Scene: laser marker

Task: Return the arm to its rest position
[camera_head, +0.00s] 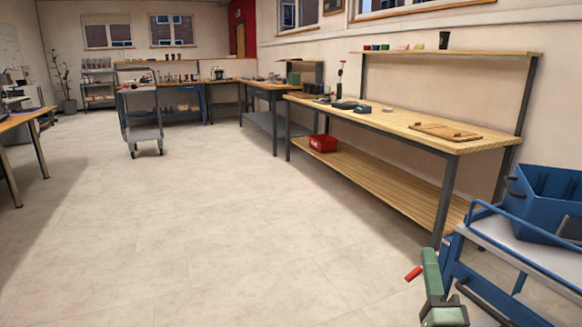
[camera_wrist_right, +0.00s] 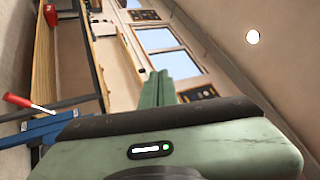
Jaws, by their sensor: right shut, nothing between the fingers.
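My right gripper (camera_head: 430,262) is at the lower right of the head view, pointing up, with its green fingers together and nothing between them. In the right wrist view its closed fingers (camera_wrist_right: 157,90) point up toward the wall and windows. It is in front of the blue cart (camera_head: 515,265) and apart from the workbench. My left gripper and left arm are not in the head view.
The blue cart stands close at the right with a blue bin (camera_head: 545,200) on top. A red handle-like piece (camera_head: 413,273) shows beside my gripper. A long wooden workbench (camera_head: 400,122) runs along the right wall. A grey trolley (camera_head: 143,133) stands farther back. The middle floor is clear.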

